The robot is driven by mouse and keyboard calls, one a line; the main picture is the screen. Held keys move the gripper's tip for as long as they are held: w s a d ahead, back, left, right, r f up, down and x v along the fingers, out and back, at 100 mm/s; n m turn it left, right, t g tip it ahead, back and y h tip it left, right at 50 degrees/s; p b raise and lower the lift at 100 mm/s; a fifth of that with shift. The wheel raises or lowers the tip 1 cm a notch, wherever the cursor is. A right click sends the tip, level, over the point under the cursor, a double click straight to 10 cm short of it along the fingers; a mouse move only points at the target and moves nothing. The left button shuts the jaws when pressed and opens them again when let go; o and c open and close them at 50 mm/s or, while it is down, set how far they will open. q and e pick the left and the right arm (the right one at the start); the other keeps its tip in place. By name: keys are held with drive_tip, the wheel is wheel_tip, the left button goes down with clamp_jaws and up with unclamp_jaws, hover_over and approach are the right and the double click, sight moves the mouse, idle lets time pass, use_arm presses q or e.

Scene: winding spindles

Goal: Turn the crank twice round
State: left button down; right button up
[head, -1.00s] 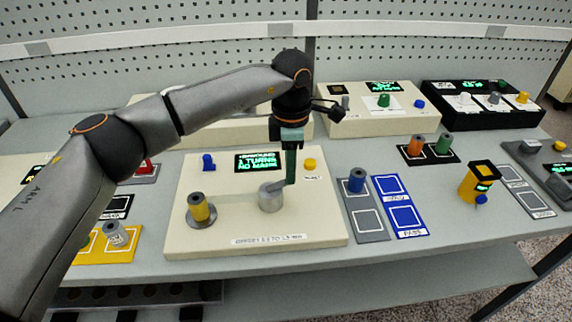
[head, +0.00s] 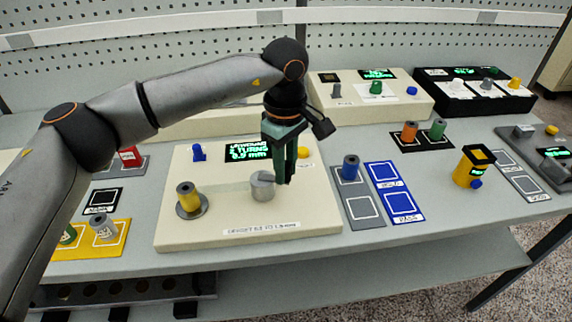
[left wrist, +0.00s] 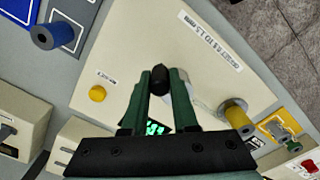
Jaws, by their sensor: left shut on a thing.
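The cream winding unit (head: 210,232) sits in the middle of the bench, with a grey round crank hub (head: 262,187) on its top. My left gripper (head: 285,178) points down at the hub's right side. In the left wrist view, my left gripper (left wrist: 159,86) is shut on the dark crank knob (left wrist: 160,75); the head view hides the knob behind the fingers. A green-lit display (head: 248,150) on the unit shows a turns line and a mm line; the digits are hard to read. A yellow spool (head: 188,195) stands on the unit's left spindle. My right gripper is not in view.
A yellow tray (head: 75,250) with spools is at left.

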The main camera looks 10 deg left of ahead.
use_arm(q)
drive_tip(key=shift+s+m, duration=0.15)
drive_tip(key=shift+m, duration=0.25)
drive_tip(key=c, duration=0.7)
unclamp_jaws()
wheel_tip(320, 180, up, 13)
drive_tip(key=shift+f, duration=0.2)
